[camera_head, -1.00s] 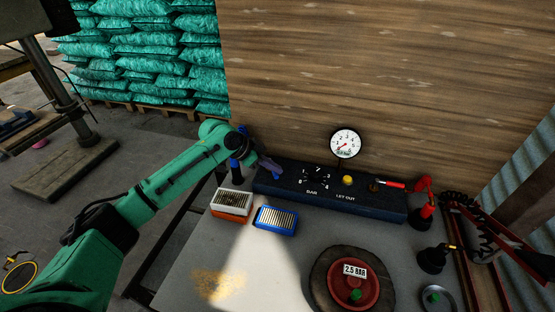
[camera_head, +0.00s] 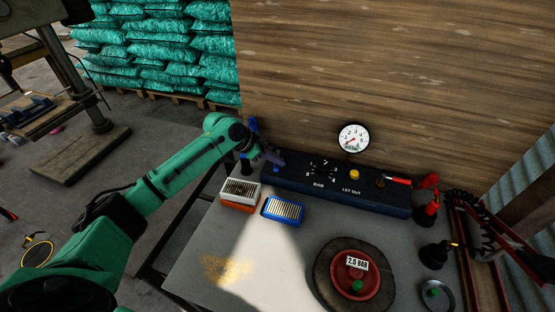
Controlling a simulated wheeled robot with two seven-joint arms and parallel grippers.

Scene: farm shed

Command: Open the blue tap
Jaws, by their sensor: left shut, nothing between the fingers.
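Blue parts, which look like the tap, stand at the left end of the dark panel: an upright blue piece (camera_head: 252,126) shows behind my left wrist, and more blue shows below it. My wrist hides much of this. My left gripper (camera_head: 273,157) is shut and empty, its tips close to the panel's left end, beside the blue parts. I cannot tell whether it touches them. The dark panel (camera_head: 335,189) carries a dial marked BAR, a yellow button (camera_head: 354,174) marked LET OUT and a red lever (camera_head: 398,181). My right gripper is not in view.
A white gauge (camera_head: 354,137) stands behind the panel. An orange-and-white box (camera_head: 240,194) and a blue box (camera_head: 283,209) lie in front. A red wheel (camera_head: 355,284) marked 2.5 BAR lies on the table (camera_head: 205,240). A wooden wall (camera_head: 400,70) closes the back.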

